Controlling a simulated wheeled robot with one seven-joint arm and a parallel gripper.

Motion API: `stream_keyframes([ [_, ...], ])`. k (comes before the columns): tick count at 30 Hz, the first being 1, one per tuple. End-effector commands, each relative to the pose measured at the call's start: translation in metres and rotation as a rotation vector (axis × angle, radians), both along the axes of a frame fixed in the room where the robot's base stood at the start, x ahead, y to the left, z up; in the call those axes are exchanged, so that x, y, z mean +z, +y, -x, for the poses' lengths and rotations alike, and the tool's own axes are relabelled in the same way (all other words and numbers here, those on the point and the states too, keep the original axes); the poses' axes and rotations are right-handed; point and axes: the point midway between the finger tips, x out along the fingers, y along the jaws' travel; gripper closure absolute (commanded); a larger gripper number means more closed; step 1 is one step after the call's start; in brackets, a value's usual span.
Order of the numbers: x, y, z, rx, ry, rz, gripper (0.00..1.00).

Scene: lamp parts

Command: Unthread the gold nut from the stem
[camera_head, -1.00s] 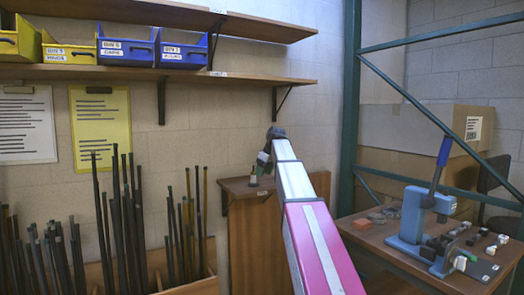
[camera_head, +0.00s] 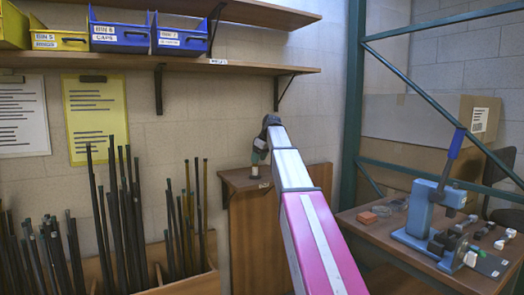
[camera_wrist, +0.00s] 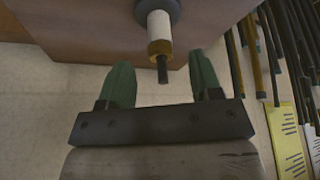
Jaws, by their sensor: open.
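In the wrist view, the stem (camera_wrist: 158,24) has a pale sleeve and a dark round base at the top. The gold nut (camera_wrist: 160,47) sits around it, with a dark threaded end (camera_wrist: 162,72) sticking out past the nut. My gripper (camera_wrist: 160,62) is open, its two green fingers apart on either side of the nut and threaded end. A gap shows on both sides, and I see no contact. In the head view, my gripper (camera_head: 259,156) is just above the small stem (camera_head: 255,172) on a wooden ledge; the nut is too small to make out.
The ledge (camera_head: 243,181) juts from the wall. Dark rods (camera_head: 120,210) stand in a wooden rack to the left. A shelf (camera_head: 120,62) with yellow and blue bins hangs above.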

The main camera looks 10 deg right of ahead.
Motion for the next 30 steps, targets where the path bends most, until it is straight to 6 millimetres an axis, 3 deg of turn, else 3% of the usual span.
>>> stream_keyframes([
  [6, -0.018, 0.005, -0.005, 0.0, 0.0, 0.0, 0.42],
  [17, -0.021, 0.006, -0.006, 0.0, 0.0, 0.0, 0.42],
  [22, -0.021, 0.006, -0.006, 0.0, 0.0, 0.0, 0.94],
  [24, -0.021, 0.006, -0.006, 0.0, 0.0, 0.0, 0.95],
  [25, -0.021, 0.006, -0.006, 0.0, 0.0, 0.0, 0.79],
  [27, -0.021, 0.006, -0.006, 0.0, 0.0, 0.0, 1.0],
  [30, -0.021, 0.006, -0.006, 0.003, 0.0, 0.0, 1.0],
])
